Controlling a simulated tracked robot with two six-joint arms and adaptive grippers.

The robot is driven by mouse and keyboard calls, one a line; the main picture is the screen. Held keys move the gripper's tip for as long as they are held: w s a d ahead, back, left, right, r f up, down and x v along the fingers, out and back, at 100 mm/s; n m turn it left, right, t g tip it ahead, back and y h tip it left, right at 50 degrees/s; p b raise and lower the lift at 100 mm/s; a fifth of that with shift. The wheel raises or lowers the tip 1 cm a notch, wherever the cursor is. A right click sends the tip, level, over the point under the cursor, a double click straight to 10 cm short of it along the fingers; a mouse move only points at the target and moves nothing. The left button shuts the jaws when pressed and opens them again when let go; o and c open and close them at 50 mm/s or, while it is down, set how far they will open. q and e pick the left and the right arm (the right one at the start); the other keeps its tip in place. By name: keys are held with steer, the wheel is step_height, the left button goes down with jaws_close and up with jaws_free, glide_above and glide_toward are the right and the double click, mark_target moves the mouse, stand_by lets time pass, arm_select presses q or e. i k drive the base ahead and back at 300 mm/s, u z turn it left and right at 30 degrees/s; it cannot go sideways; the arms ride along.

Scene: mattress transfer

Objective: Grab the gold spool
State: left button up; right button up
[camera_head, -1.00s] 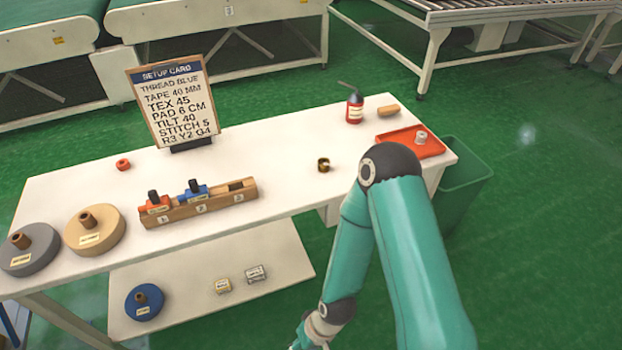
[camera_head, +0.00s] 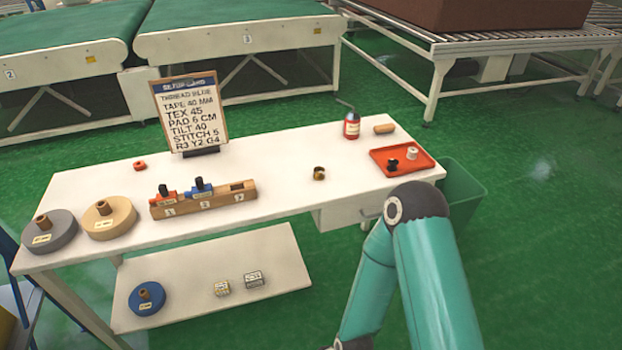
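The gold spool (camera_head: 319,173) is a small gold and dark piece standing on the white table (camera_head: 270,200), right of the wooden rack. My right arm comes in from the lower right, and its elbow is in front of the table's right end. Its forearm runs down out of the bottom edge, so the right gripper is out of view. My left gripper is also out of view. Nothing touches the gold spool.
A wooden rack (camera_head: 243,194) holds a red and a blue spool unit. Tape rolls lie at left. A green bin (camera_head: 465,190) stands right.

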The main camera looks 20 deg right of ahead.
mark_target(319, 170)
steer(key=z, duration=0.1)
steer(key=i, duration=0.9)
steer(key=u, duration=0.05)
